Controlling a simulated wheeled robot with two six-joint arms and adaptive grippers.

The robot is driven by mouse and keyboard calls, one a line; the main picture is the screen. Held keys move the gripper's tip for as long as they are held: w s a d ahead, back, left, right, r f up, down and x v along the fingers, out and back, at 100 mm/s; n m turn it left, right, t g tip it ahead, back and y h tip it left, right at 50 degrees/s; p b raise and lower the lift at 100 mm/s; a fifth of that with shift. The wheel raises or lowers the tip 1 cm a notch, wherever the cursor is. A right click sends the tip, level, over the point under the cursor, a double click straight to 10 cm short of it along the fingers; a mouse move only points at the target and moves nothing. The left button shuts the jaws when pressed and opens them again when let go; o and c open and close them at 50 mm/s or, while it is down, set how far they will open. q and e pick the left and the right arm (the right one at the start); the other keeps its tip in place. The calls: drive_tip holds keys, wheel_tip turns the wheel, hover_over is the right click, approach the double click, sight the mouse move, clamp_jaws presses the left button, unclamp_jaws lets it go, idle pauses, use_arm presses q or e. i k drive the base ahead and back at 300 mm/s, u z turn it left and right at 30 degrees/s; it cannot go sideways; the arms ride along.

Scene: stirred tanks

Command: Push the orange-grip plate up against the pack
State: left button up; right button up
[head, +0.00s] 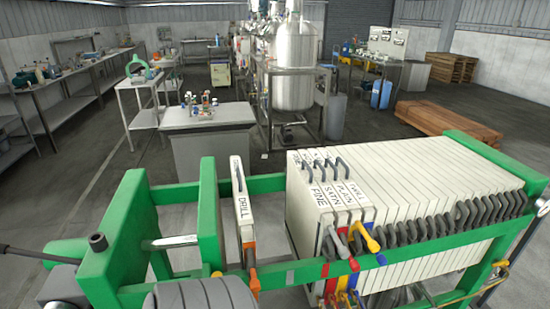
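The orange-grip plate (241,207) is a thin white upright plate labelled DRILL. It hangs between the green side rails, with an orange grip (254,283) low on its near side. The pack (430,185) is a row of white upright plates to the right, and a clear gap separates the two. The pack's leftmost plates carry the labels FINE, SATIN, PLAIN and TWILL, with coloured handles at the near rail. Neither of my grippers shows in the head view.
A green upright block (208,212) stands left of the orange-grip plate, with a green end frame (125,235) further left. A near green rail (290,272) runs along the front. Behind are a grey bench (207,116) with small items and a steel tank (295,65).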

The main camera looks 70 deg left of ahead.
sight(249, 242)
drive_tip(key=u, duration=0.05)
drive_tip(key=i, duration=0.95)
drive_tip(key=u, duration=2.65)
drive_tip(key=k, duration=0.7)
drive_tip(key=z, duration=0.7)
